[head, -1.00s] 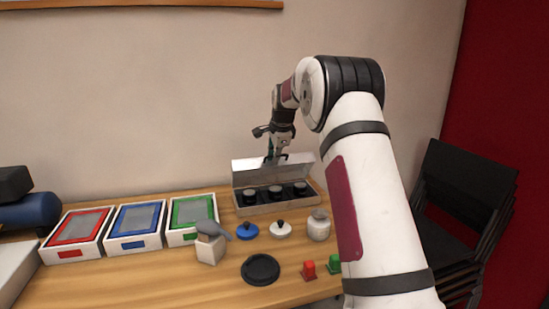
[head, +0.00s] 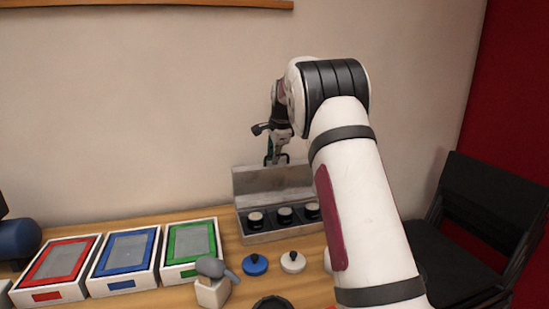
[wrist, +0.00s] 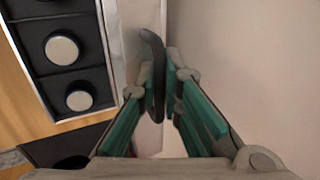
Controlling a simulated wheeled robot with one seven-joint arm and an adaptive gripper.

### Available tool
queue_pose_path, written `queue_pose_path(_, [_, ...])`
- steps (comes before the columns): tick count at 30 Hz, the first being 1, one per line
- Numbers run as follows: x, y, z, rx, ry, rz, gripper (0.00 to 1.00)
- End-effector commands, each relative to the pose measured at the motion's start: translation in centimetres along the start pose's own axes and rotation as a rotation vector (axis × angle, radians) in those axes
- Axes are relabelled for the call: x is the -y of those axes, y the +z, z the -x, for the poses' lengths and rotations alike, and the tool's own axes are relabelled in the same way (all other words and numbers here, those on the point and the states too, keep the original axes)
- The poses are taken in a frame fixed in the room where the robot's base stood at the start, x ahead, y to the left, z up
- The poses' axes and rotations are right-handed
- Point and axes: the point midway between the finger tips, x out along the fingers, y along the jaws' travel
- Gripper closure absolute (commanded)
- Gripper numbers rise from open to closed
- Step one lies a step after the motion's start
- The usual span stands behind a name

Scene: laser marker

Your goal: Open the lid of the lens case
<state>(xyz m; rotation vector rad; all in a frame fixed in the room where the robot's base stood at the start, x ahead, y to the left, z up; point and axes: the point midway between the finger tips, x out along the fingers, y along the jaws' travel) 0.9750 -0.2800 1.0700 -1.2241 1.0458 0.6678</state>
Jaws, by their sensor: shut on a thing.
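The lens case (head: 282,235) stands at the back of the table, a grey box with a row of black-bodied lenses (head: 256,219) in it. Its lid (head: 262,182) is raised and stands up at the case's back edge, near the wall. My gripper (head: 277,160) is at the lid's top edge. In the wrist view my gripper (wrist: 163,88) is shut on the dark curved lid handle (wrist: 154,65). The lid (wrist: 132,30) shows there nearly edge-on, beside the open case (wrist: 100,60). My arm hides the case's right end in the head view.
Red, blue and green framed trays (head: 125,262) stand at the left. A blue knobbed cap (head: 255,265), a white one (head: 293,262) and a grey-topped block (head: 212,285) are in front of the case. Black stacked chairs (head: 475,215) are at the right.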

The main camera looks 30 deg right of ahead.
Motion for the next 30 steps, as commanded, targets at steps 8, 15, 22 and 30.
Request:
queue_pose_path(8, [0.05, 0.0, 0.0, -0.001, -0.003, 0.0, 1.0])
queue_pose_path(15, [0.05, -0.01, 0.0, -0.001, -0.003, 0.0, 1.0])
queue_pose_path(22, [0.04, -0.03, 0.0, -0.001, -0.003, 0.0, 0.84])
queue_pose_path(30, [0.0, -0.02, 0.04, -0.001, -0.002, 0.0, 0.84])
